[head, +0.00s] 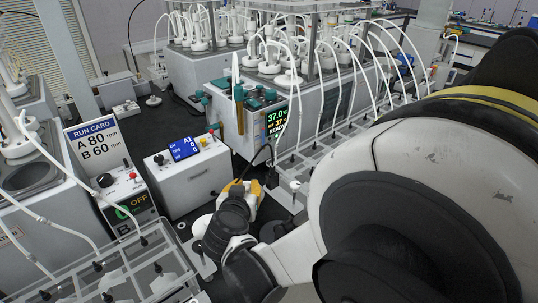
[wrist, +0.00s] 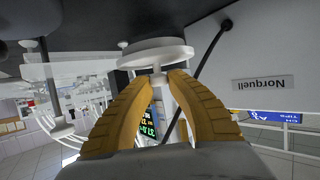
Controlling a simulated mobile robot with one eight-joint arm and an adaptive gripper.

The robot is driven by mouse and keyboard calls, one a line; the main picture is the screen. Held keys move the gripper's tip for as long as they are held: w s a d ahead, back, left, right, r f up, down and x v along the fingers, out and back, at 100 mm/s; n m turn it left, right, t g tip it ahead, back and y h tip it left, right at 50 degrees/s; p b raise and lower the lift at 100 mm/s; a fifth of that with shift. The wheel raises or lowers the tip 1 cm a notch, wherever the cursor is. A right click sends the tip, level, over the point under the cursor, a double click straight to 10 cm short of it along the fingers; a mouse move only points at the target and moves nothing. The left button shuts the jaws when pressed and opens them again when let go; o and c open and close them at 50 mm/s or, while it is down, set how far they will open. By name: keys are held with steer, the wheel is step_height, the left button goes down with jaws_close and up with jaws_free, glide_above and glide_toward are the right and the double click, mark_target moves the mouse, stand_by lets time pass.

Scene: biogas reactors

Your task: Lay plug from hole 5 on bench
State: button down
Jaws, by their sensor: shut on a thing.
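My gripper (head: 243,190) is low over the dark bench (head: 215,207) in the head view, just right of the grey control box (head: 187,175). In the wrist view, which is upside down, my gripper's yellow fingers (wrist: 160,80) are shut on the narrow stem of a white plug (wrist: 155,55). The plug has a wide round disc, turned towards the dark bench surface. I cannot tell whether the disc touches the bench. Hole 5 cannot be made out.
The water bath with the 37.0 display (head: 277,120) stands behind my gripper. A clear tube rack (head: 340,135) is to the right, another (head: 115,275) at front left. The run card (head: 97,142) stands at left. A black cable (wrist: 210,48) passes close to the plug.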

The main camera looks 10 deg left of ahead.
steer(key=shift+f+b, duration=1)
steer(key=shift+f, duration=1.35)
steer(key=shift+f, duration=0.2)
steer(key=c, duration=1.4)
jaws_free()
steer(key=shift+o, duration=0.2)
steer(key=shift+r, duration=0.15)
